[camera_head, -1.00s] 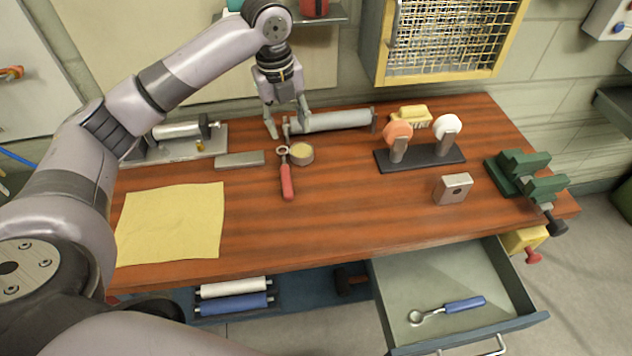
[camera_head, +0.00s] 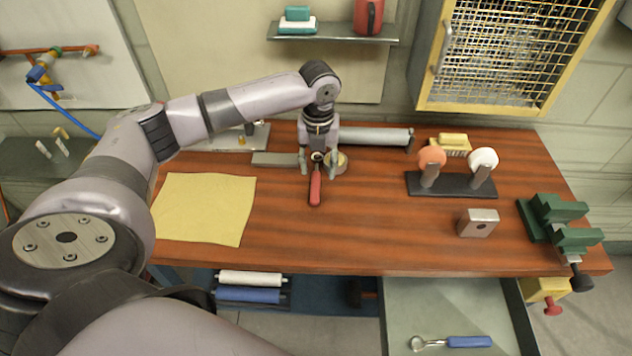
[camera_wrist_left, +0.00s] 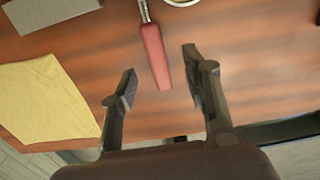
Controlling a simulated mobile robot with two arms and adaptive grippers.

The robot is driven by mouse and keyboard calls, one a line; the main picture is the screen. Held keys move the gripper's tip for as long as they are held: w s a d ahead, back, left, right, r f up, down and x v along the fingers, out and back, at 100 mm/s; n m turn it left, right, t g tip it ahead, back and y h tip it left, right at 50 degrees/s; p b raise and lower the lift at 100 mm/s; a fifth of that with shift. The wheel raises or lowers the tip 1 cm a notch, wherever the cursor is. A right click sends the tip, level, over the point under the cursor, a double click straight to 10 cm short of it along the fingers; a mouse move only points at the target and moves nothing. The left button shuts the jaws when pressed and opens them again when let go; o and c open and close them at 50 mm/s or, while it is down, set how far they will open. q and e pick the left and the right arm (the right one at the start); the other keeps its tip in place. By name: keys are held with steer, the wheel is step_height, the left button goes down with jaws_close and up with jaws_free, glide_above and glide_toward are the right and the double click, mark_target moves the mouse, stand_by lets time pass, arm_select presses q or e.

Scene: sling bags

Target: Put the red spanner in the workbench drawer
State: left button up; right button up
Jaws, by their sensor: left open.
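The red spanner (camera_head: 315,188) lies flat on the wooden workbench, its handle toward the front edge and its ring end toward the back. In the left wrist view the red handle (camera_wrist_left: 154,55) shows ahead of and between the two open fingers (camera_wrist_left: 158,85), with nothing held. The workbench drawer (camera_head: 400,305) is pulled open below the bench's front right. A blue-handled spanner (camera_head: 455,342) lies in it. My right gripper is not in view.
A round tin (camera_head: 341,162) stands close beside the spanner and my gripper. A grey roller (camera_head: 375,136) lies behind. A yellow cloth (camera_head: 205,208) is on the left. A paddle stand (camera_head: 450,185), metal block (camera_head: 478,223) and green vise (camera_head: 560,222) are on the right. The front middle is clear.

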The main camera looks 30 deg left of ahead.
mark_target(316, 181)
arm_select(q)
steer(key=shift+a+f, duration=0.15)
steer(key=shift+f, duration=0.4)
steer(key=f+p, duration=0.2)
steer(key=f, duration=0.1)
steer(key=shift+s+a+f, duration=0.1)
steer(key=shift+a+f, duration=0.1)
steer(key=shift+f, duration=0.6)
steer(key=c, duration=0.4)
jaws_close()
